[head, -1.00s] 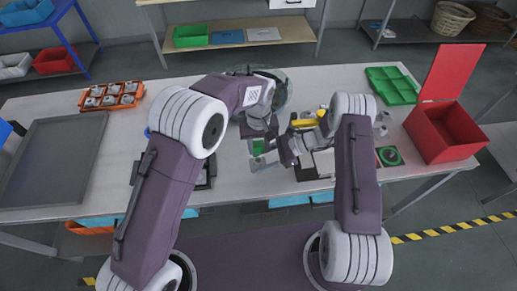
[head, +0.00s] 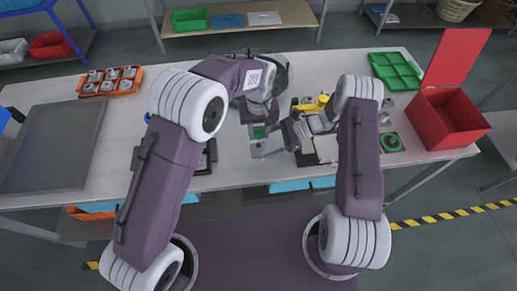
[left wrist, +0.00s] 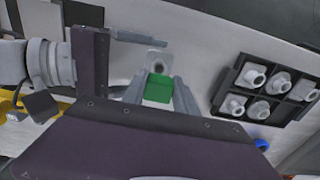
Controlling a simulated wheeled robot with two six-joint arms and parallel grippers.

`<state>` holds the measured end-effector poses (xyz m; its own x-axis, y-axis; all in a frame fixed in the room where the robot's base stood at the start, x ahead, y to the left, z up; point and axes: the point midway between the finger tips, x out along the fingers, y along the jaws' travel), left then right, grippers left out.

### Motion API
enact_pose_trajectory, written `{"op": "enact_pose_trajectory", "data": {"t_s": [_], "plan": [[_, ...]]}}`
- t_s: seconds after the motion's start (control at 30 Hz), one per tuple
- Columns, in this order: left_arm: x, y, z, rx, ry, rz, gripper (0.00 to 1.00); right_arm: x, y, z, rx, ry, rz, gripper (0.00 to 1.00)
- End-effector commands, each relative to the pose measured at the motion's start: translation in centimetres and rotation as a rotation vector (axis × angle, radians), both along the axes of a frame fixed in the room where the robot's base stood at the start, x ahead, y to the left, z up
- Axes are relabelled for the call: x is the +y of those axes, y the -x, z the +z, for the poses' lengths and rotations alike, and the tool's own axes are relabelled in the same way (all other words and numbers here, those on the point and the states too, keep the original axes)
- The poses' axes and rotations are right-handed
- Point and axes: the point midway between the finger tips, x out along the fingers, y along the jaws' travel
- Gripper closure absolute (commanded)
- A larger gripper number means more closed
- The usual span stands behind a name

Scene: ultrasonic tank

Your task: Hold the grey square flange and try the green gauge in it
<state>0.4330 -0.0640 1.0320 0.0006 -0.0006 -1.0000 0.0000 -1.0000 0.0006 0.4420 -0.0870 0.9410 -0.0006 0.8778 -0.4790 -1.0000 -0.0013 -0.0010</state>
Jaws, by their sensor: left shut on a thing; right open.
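The green gauge (left wrist: 158,88) shows as a green block between the fingers of my left gripper (left wrist: 159,92), which is shut on it. It also shows in the head view (head: 259,132). A grey square flange (left wrist: 157,61) with a round boss lies just beyond the left fingertips in the left wrist view. I cannot tell whether gauge and flange touch. In the head view my right gripper (head: 291,140) is close beside the left one.
A black tray (left wrist: 219,98) of grey parts stands nearby. An orange tray (head: 111,92) of parts and a grey mat (head: 50,150) are at left. A green divided tray (head: 395,70), an open red box (head: 440,120) and a green square with a ring (head: 391,142) are at right.

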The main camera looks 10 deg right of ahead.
Motion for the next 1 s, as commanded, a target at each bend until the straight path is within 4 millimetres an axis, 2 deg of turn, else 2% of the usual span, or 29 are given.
{"op": "enact_pose_trajectory", "data": {"t_s": [0.2,0.4,0.57,1.0], "plan": [[0.0,0.0,-1.5,0.000,0.000,0.000,1.00,-5.1,-0.1,2.4,-0.004,0.003,-0.005,0.19],[0.0,0.0,-2.1,0.000,0.000,0.000,1.00,-8.4,-0.1,4.3,-0.002,0.002,-0.004,0.19],[0.0,0.0,-2.1,0.000,0.000,0.000,1.00,-9.3,0.0,4.9,0.001,0.001,-0.002,0.19],[0.0,0.0,-2.1,0.000,0.000,0.000,1.00,-9.3,0.0,5.0,0.002,0.001,-0.001,0.19]]}}
